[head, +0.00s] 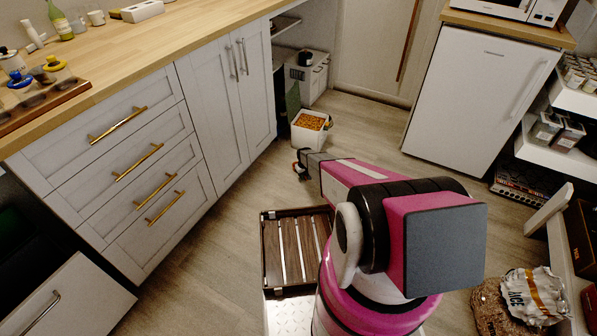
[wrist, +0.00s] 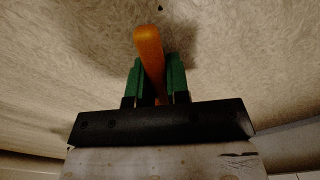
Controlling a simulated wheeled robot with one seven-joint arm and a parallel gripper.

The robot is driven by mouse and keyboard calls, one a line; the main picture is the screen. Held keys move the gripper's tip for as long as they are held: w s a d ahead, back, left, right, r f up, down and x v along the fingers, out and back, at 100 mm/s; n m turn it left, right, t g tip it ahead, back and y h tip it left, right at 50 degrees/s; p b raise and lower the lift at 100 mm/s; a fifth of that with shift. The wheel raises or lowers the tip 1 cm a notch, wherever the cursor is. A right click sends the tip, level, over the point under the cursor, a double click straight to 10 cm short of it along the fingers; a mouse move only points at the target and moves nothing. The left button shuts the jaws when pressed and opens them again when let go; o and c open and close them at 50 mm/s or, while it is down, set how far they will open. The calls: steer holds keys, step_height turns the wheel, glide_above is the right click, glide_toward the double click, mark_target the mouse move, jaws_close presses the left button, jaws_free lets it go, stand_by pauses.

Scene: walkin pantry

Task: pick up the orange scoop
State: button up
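The orange scoop (wrist: 150,55) shows in the wrist view as a smooth orange handle running out past my green fingertips. My gripper (wrist: 158,80) has one finger against each side of the handle, with no clear gap, so it looks shut on it. The scoop's bowl is hidden. In the head view my gripper (head: 301,164) is low over the floor, just in front of a white bin (head: 306,138) filled with orange-brown pieces. The scoop is too small there to make out clearly.
Drawers and cupboards under a wooden counter (head: 150,42) line the left. A white fridge (head: 480,95) stands at the back right. Shelves and a rice bag (head: 536,296) are at the right. The floor (head: 375,125) between bin and fridge is clear.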

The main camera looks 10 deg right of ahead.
jaws_close()
steer(key=shift+r, duration=0.7)
steer(key=r, duration=0.3)
steer(key=shift+s+a+r, duration=0.1)
steer(key=shift+s+a, duration=0.05)
steer(key=shift+s, duration=0.15)
steer(key=s+a+r, duration=0.6)
steer(key=s+a, duration=0.1)
steer(key=s, duration=0.1)
steer(key=shift+a+r, duration=0.2)
steer(key=shift+a, duration=0.15)
